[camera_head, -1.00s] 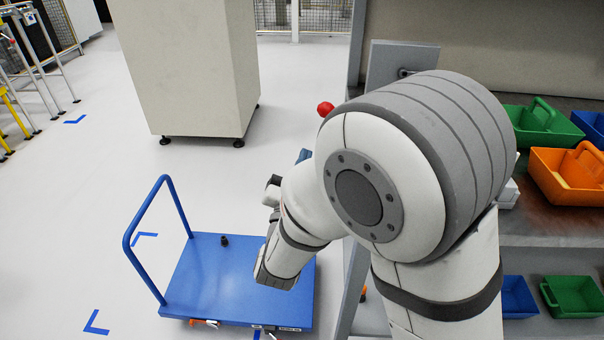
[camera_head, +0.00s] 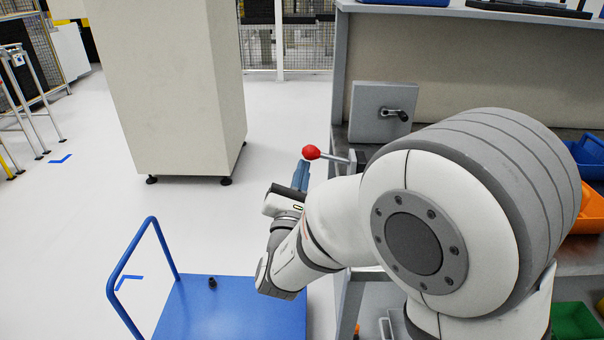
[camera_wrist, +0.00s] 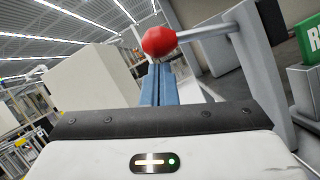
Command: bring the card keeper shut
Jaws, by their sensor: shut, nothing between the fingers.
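A red ball knob (camera_head: 311,152) sits on the end of a grey rod at the workbench's left side. It also shows in the wrist view (camera_wrist: 159,41), where the rod (camera_wrist: 206,32) runs right to a grey upright plate (camera_wrist: 262,75). No label shows whether this lever is the card keeper. My gripper (camera_head: 301,176) is just below the knob, its blue fingers together and empty. In the wrist view the fingers (camera_wrist: 157,84) point at the knob and their tips overlap its lower edge; I cannot tell whether they touch it.
A grey box with a dark crank handle (camera_head: 380,112) stands on the bench behind the lever. A blue cart (camera_head: 230,310) is below my arm. A tall beige cabinet (camera_head: 170,90) stands at the back left. Orange, blue and green bins are at right. Floor between cabinet and bench is clear.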

